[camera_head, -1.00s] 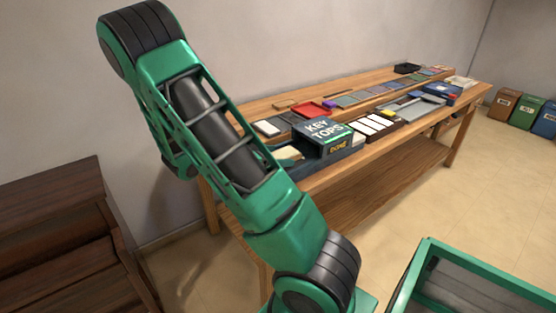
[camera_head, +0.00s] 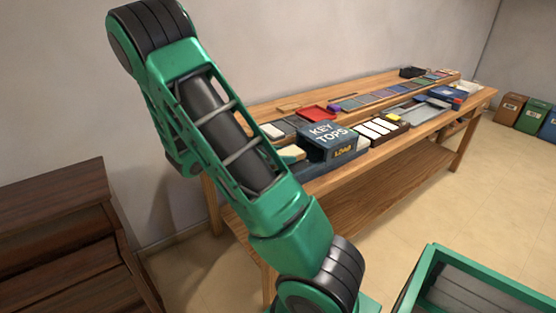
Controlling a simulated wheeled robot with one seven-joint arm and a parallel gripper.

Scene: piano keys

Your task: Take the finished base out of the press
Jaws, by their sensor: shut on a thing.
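The press is a dark blue box marked KEY TOPS (camera_head: 328,141) near the front edge of the workbench. Its small front sign reads LOAD in yellow. A cream block (camera_head: 291,153) shows just left of the press, beside my arm; I cannot tell whether it is a base or part of the press. My green and black arm crosses the left middle of the picture and covers the area left of the press. My gripper is hidden behind it, so what it holds does not show.
On the wooden workbench (camera_head: 430,126) are a red tray (camera_head: 318,113), a dark tray of white pieces (camera_head: 381,128) and a row of coloured tiles. A dark wooden piano-like body (camera_head: 50,215) stands at left. Bins (camera_head: 505,109) stand far right.

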